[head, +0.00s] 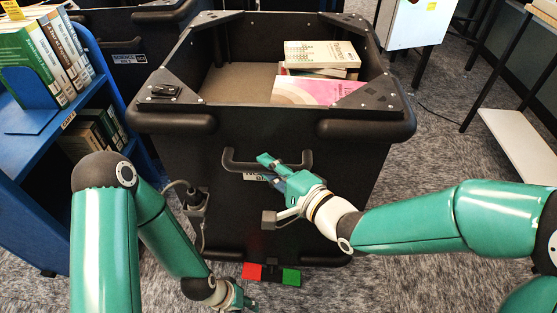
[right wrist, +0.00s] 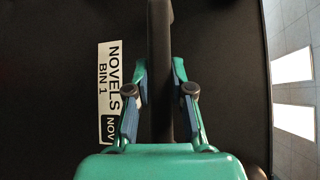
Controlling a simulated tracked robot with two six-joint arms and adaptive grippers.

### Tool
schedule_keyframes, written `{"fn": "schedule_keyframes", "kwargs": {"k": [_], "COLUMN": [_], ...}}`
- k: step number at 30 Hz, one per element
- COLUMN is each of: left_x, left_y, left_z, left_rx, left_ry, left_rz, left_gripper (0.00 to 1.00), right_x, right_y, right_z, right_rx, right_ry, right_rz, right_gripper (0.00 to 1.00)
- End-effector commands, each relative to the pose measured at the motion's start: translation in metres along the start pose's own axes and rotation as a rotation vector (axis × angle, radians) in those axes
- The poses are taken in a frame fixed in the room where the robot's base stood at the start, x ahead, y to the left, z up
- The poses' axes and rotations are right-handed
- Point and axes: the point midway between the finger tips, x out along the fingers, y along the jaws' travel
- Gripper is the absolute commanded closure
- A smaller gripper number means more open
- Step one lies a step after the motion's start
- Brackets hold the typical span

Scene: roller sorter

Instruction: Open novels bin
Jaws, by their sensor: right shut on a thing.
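The black novels bin (head: 290,140) stands in the middle of the head view, its top open and books inside. A dark bar handle (head: 236,165) is on its front. In the right wrist view, a white label (right wrist: 110,70) beside the handle (right wrist: 160,40) reads "NOVELS BIN 1". My right gripper (head: 270,165) is shut on the handle, one finger on each side in the right wrist view (right wrist: 162,90). My left gripper (head: 243,299) is low, near the floor, just below a red pedal (head: 252,271) and a green pedal (head: 291,277). Its finger opening is unclear.
A blue shelf (head: 35,150) with books is at the left. A plug and cable (head: 196,200) hang at the bin's front left. Another dark bin (head: 130,40) is behind. A white cabinet (head: 412,22) and table frame stand at the right. Carpet is clear at lower right.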

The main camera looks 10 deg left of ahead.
Motion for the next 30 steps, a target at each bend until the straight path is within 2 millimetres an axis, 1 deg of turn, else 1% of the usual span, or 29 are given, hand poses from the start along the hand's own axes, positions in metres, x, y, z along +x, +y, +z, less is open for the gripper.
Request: {"fn": "schedule_keyframes", "kwargs": {"k": [1, 13, 14, 15, 18, 26, 30], "left_x": [0.0011, 0.001, 0.001, 0.001, 0.001, 0.0007, 0.0001], "left_y": [-0.0005, -0.0004, -0.0004, -0.0004, -0.0004, -0.0003, -0.0001], "left_z": [0.0, 0.0001, 0.0001, 0.0001, 0.0001, 0.0001, 0.0001], "left_rx": [0.0, 0.0, 0.0, 0.0, 0.0, 0.0, 0.0], "left_ry": [0.0, 0.0, 0.0, 0.0, 0.0, 0.0, 0.0], "left_rz": [0.0, 0.0, 0.0, 0.0, 0.0, 0.0, 0.0], "left_gripper": [0.6, 0.6, 0.6, 0.6, 0.6, 0.6, 0.6], "right_x": [-0.0002, 0.0007, 0.0007, 0.0007, 0.001, 0.0013, -0.0048], "right_y": [0.0059, 0.007, 0.0071, 0.007, 0.0058, 0.003, 0.002], "right_z": [0.0032, 0.0083, 0.0084, 0.0086, 0.0085, 0.0082, 0.0074], "right_rx": [0.005, 0.006, 0.006, 0.005, 0.004, 0.003, 0.002], "right_ry": [-0.004, -0.015, -0.016, -0.016, -0.016, -0.016, -0.014], "right_rz": [0.014, 0.018, 0.018, 0.019, 0.016, 0.009, 0.007], "right_gripper": [1.0, 1.0, 0.74, 0.67, 0.53, 0.53, 0.53]}}
